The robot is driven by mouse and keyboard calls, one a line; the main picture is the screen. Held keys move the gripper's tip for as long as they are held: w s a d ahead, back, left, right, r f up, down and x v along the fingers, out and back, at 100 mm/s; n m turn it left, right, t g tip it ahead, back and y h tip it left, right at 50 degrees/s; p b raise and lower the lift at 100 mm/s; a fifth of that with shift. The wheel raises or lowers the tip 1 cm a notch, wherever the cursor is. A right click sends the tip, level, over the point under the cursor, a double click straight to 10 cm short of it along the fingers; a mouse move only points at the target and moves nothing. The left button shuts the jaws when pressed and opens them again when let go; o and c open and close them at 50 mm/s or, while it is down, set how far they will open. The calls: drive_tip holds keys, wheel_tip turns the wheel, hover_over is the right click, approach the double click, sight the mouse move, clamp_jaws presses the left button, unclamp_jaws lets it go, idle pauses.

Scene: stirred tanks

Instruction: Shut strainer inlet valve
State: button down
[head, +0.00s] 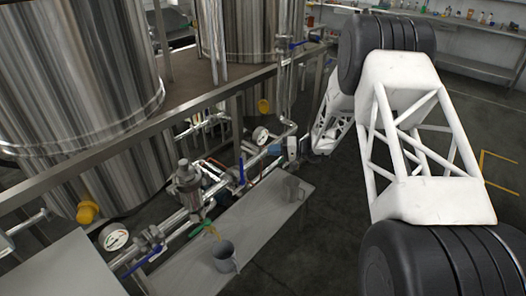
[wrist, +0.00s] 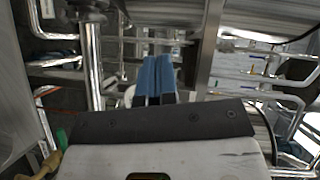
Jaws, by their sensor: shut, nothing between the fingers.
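The metal strainer (head: 187,182) stands on the pipe run at the centre left of the head view. A blue valve handle (head: 241,170) sticks up from the pipe to its right. Another blue handle (head: 142,262) lies slanted along the pipe to its left. I cannot tell which one is the inlet valve. My gripper (head: 275,150) is at the pipe's right end, right of and apart from the upright handle. In the wrist view my gripper's blue fingers (wrist: 156,78) are shut together and empty. No blue valve handle is clear near them there.
Pressure gauges (head: 260,135) (head: 115,237) sit on the pipework. A green handle (head: 201,228) hangs below the strainer. A metal bench (head: 262,222) holds a grey cup (head: 224,257). Large steel tanks (head: 75,70) and a frame rail (head: 130,117) stand behind. The floor at right is open.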

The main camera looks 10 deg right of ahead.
drive_tip(key=shift+v, duration=1.45)
drive_tip(key=s+a+r+n+g+h, duration=0.15)
drive_tip(key=s+r+h, duration=0.25)
drive_tip(key=s+r, duration=0.65)
drive_tip(key=s+a+r+g+h, duration=0.2)
drive_tip(key=s+r+g+h, duration=0.1)
drive_tip(key=s+r, duration=0.8)
drive_tip(key=s+d+r+t+h, duration=0.1)
drive_tip(key=s+d+r+h, duration=0.1)
drive_tip(key=s, duration=0.8)
drive_tip(key=s+d+r+m+t+h, duration=0.1)
drive_tip(key=s+h, duration=0.3)
drive_tip(key=s, duration=0.6)
drive_tip(key=s+d+r+t+h, duration=0.1)
drive_tip(key=s+d+r+h, duration=0.2)
drive_tip(key=s, duration=0.8)
drive_tip(key=shift+t, duration=0.35)
drive_tip(key=shift+m, duration=0.25)
